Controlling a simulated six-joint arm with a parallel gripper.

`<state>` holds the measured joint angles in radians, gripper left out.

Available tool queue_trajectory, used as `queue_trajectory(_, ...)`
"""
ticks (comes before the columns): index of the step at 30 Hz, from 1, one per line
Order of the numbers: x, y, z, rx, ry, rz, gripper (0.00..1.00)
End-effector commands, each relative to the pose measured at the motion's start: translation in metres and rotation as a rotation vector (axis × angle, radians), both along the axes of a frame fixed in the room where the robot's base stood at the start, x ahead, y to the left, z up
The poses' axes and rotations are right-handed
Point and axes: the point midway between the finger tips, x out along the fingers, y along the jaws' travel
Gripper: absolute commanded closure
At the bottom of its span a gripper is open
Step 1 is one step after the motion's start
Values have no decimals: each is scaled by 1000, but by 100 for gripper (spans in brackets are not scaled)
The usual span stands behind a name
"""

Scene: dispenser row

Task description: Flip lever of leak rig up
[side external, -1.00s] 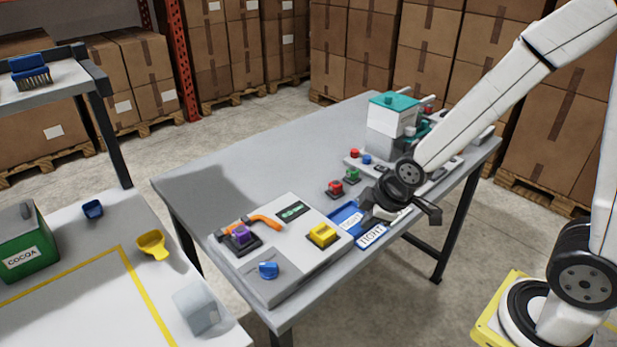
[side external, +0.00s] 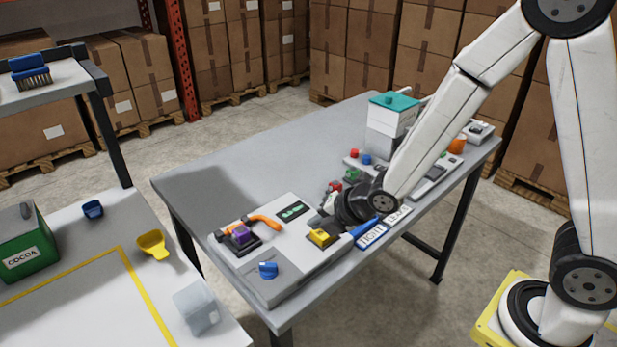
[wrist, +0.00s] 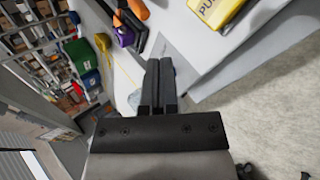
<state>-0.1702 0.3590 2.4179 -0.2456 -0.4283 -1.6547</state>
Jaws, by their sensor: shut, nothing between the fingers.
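A light grey panel box (side external: 300,278) lies at the near end of the grey table, with an orange lever (side external: 264,220) lying low across its back left edge. The lever also shows at the top of the wrist view (wrist: 138,8). I see no readable rig name on the box. My gripper (side external: 322,220) is over the right side of this box, close to the yellow button (side external: 322,238). In the wrist view its two dark fingers (wrist: 160,66) are together with nothing between them. The lever lies to the left of my gripper, apart from it.
The box carries a purple button (side external: 241,235), a blue knob (side external: 268,269) and a green display (side external: 293,210). Blue and white labels (side external: 372,236) lie right of it. Another panel with a teal-topped box (side external: 394,101) and an orange part (side external: 457,145) stands farther along. The table's back left is clear.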

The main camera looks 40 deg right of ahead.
Motion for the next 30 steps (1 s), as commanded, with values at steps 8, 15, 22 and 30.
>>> queue_trajectory(8,7,13,-1,-95,-91,161,100)
queue_trajectory(15,8,15,-2,-110,-105,185,100)
queue_trajectory(22,8,15,-2,-109,-104,184,100)
queue_trajectory(30,12,17,-6,-109,-103,183,100)
